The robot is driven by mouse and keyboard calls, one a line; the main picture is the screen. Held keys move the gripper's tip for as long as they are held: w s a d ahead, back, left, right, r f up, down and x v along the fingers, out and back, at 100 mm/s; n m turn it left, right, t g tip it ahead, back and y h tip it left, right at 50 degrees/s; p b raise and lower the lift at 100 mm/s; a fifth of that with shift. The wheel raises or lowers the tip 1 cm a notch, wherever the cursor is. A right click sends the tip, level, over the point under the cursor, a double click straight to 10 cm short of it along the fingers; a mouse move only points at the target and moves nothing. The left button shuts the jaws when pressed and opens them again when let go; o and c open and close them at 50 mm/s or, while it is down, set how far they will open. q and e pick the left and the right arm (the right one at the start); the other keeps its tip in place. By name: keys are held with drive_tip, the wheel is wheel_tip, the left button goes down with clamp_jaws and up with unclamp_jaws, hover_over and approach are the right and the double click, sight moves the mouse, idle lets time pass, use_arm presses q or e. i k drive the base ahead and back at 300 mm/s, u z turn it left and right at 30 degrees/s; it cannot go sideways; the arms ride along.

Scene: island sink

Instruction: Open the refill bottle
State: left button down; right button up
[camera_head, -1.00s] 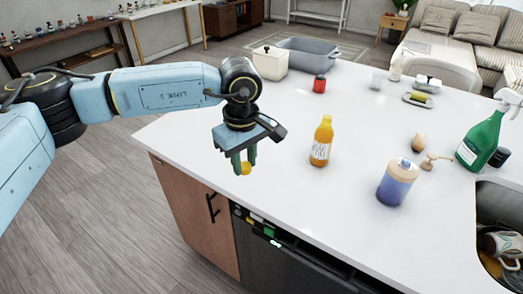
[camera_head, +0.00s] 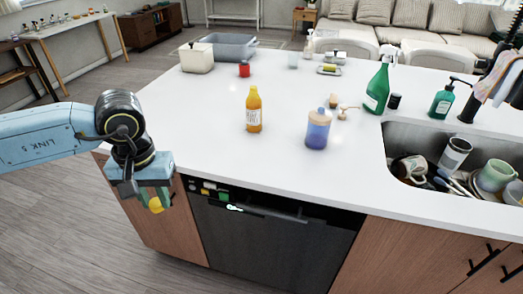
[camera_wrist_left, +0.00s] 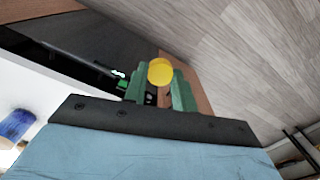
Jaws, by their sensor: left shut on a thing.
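An orange bottle (camera_head: 254,110) with a white label stands upright on the white counter; I take it as the refill bottle. Whether its mouth is open is too small to tell. A blue-filled bottle (camera_head: 318,130) with a pale top stands right of the orange bottle. My right gripper is not in view.
A sink (camera_head: 400,138) with dishes is at right. The counter's left front is clear.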

sight(253, 102)
drive_tip(key=z, duration=0.25)
drive_tip(key=i, duration=1)
drive_tip(key=z, duration=0.3)
